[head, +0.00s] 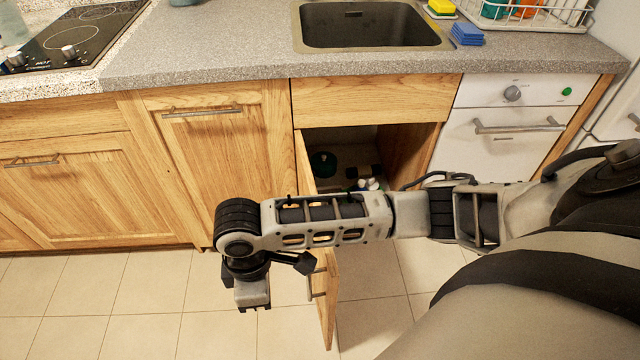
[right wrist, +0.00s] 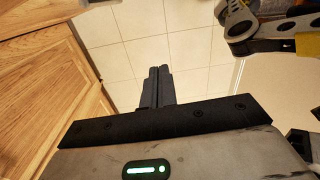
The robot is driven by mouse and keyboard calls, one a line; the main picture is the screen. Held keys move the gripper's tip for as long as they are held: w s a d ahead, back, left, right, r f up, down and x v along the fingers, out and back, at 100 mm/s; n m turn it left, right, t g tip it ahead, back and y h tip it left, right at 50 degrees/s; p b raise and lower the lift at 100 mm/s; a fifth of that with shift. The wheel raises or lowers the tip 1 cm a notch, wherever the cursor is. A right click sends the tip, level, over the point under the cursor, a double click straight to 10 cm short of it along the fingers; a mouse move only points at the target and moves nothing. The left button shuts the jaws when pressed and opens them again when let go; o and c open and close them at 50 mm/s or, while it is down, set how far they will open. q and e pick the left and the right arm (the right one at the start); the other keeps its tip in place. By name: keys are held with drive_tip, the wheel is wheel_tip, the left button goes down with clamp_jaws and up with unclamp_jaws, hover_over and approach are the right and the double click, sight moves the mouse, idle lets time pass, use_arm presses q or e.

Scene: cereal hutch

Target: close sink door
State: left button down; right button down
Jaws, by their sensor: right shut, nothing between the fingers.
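The wooden sink door (head: 329,305) under the sink stands wide open, swung out toward me from the left side of its cabinet opening. I see it nearly edge-on, with its bar handle (head: 311,284) low in the picture. My right arm crosses in front of the door and hides its middle. My right gripper (head: 253,304) points down to the left of the door, apart from it in the picture. In the right wrist view its fingers (right wrist: 157,86) are together and empty, above the floor. My left gripper is not in view.
The open cabinet (head: 408,152) holds a few dark and white items. A closed wooden door (head: 215,150) is on its left and a white appliance (head: 498,145) on its right. The sink (head: 370,25) is above. The tiled floor (head: 130,300) at left is clear.

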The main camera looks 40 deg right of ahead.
use_arm(q)
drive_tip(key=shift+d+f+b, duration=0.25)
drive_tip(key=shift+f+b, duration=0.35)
drive_tip(key=shift+b, duration=0.5)
use_arm(e)
drive_tip(key=s+d+f+h, duration=0.2)
drive_tip(key=d+f, duration=0.6)
drive_tip(key=d, duration=0.3)
drive_tip(key=shift+f+n+g+h, duration=0.3)
drive_tip(key=shift+f+g+h, duration=0.1)
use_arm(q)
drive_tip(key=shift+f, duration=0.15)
use_arm(e)
drive_tip(key=shift+s+d, duration=0.1)
